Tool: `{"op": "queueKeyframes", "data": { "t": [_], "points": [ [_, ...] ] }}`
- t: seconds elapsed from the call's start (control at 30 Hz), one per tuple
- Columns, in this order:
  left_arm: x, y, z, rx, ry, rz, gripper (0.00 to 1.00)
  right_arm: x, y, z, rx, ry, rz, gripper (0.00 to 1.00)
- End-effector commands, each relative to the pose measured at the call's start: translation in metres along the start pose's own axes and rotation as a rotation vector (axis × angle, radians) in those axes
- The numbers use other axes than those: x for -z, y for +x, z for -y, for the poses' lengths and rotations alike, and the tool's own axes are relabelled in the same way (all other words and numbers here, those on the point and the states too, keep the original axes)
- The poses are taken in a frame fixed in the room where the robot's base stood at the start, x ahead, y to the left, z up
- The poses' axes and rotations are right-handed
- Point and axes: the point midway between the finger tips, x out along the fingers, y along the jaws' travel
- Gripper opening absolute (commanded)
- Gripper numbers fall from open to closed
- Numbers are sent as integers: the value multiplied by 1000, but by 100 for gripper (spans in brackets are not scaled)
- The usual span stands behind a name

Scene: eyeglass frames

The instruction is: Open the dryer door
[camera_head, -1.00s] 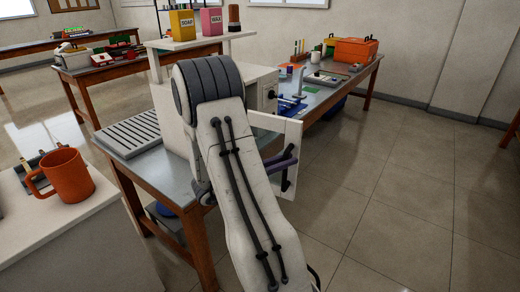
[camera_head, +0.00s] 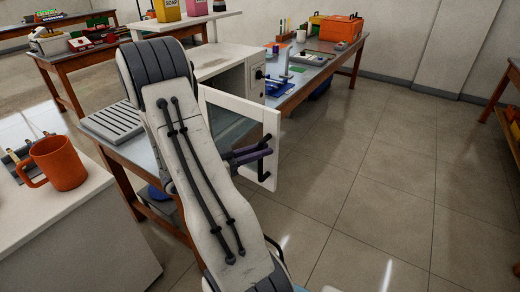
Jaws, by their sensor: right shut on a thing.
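The dryer (camera_head: 207,60) is a white box on the blue-grey table, partly hidden behind my right arm. Its white-framed glass door (camera_head: 271,123) stands open, swung out over the table's front edge. A black bar handle (camera_head: 264,165) is on the door's outer edge. My right gripper (camera_head: 262,153), with dark purple-grey fingers, is shut on the handle. My left gripper is not in view.
An orange mug (camera_head: 65,165) stands on a white counter at the left. A grey ribbed tray (camera_head: 112,122) lies left of my arm. Blue fixtures (camera_head: 278,87) and an orange toolbox (camera_head: 341,29) are on the table beyond. The tiled floor (camera_head: 370,180) at right is clear.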

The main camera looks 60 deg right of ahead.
Motion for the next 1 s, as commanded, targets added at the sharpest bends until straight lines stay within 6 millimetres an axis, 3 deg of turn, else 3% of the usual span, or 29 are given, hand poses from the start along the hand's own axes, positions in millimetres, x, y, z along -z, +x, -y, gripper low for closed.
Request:
{"op": "queueKeyframes", "data": {
  "t": [0.07,0.47,0.8,1.0],
  "points": [
    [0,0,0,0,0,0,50,2,0,0,-1,1,-5,32],
    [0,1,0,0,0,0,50,0,-8,1,3,0,-1,32],
    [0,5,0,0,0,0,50,0,-72,1,7,2,-1,32],
    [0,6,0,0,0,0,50,0,-98,0,2,0,-2,32]
  ]
}}
